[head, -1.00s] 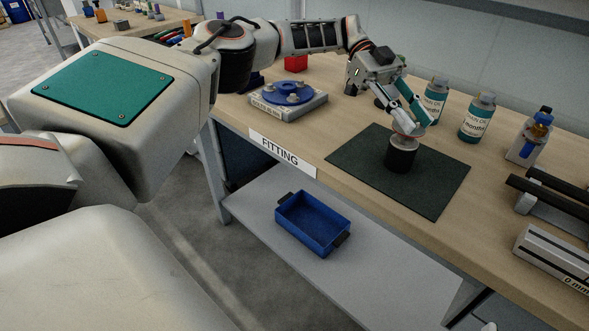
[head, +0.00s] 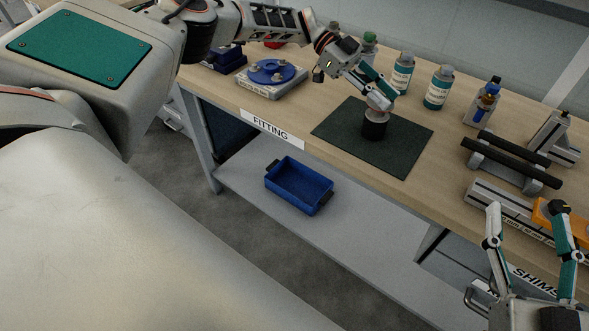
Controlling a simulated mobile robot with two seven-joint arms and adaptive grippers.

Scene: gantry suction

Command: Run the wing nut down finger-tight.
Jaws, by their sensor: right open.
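A short black cylinder (head: 375,128) stands upright on the dark green mat, with a paler part on its top. My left gripper (head: 380,103) points down at this top, its fingertips right at the pale part. The fingers cover most of that part, so I cannot make out a wing nut or tell whether they are closed on it. My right gripper (head: 527,208) is at the lower right, in front of the bench's front edge, open and empty, with its two fingers well apart.
The dark mat (head: 345,125) has bare room around the cylinder. Teal-labelled bottles (head: 438,88) stand behind it. A blue disc on a grey block (head: 270,73) is to the left. Black bars on a stand (head: 512,160) are to the right. A blue bin (head: 300,184) sits on the lower shelf.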

